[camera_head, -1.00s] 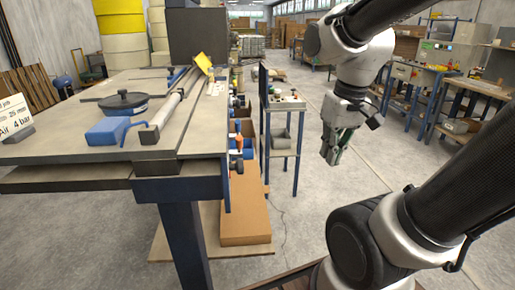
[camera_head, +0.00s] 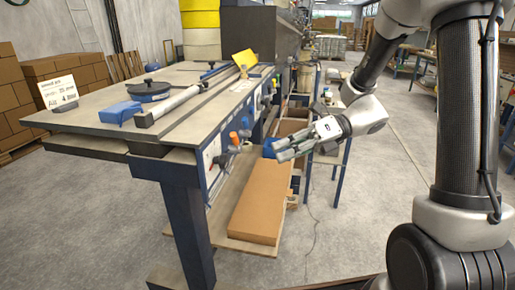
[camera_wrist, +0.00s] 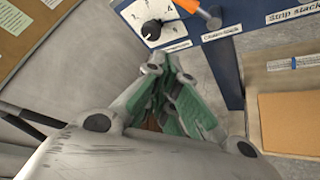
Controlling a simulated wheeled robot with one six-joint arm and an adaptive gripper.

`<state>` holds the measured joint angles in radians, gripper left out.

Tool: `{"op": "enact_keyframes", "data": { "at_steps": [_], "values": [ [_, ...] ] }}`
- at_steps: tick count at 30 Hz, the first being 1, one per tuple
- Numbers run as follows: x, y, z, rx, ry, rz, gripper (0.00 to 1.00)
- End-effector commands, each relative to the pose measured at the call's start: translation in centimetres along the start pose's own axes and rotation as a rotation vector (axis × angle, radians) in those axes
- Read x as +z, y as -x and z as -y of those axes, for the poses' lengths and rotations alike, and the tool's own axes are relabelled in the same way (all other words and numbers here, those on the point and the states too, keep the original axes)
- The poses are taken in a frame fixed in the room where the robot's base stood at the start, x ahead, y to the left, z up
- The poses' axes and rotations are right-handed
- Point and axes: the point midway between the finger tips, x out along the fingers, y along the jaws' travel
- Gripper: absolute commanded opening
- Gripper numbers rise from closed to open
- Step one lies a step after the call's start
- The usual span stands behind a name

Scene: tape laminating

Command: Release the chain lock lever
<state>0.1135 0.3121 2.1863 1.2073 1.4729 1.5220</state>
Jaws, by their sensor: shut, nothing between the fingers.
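The chain lock lever, with an orange grip (camera_wrist: 187,5) and a grey metal end, shows at the top of the wrist view, partly cut off by the frame edge. It sits on the blue panel above a label that seems to read "Chain lock" (camera_wrist: 221,33). In the head view an orange handle (camera_head: 234,138) shows on the bench's side panel. My gripper (camera_head: 279,151) is in front of that panel, to the right of the handle and apart from it, pointing left. In the wrist view its green-padded fingers (camera_wrist: 178,75) are shut and empty, below the lever.
A black knob (camera_wrist: 152,29) on a white dial sits left of the lever. A "Strip stack" label (camera_wrist: 294,13) is to the right. A cardboard box (camera_head: 257,205) lies on the low shelf under the bench (camera_head: 115,92).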

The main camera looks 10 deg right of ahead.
Motion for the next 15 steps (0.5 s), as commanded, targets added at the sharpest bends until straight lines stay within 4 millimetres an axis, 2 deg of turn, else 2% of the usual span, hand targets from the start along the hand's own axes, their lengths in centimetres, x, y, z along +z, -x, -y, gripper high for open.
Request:
{"op": "enact_keyframes", "data": {
  "at_steps": [6,15],
  "values": [
    [0.61,-0.15,-0.79,0.034,-0.188,0.023,0.00],
    [0.56,-0.14,-0.79,0.033,-0.216,0.020,0.00]
  ]
}}
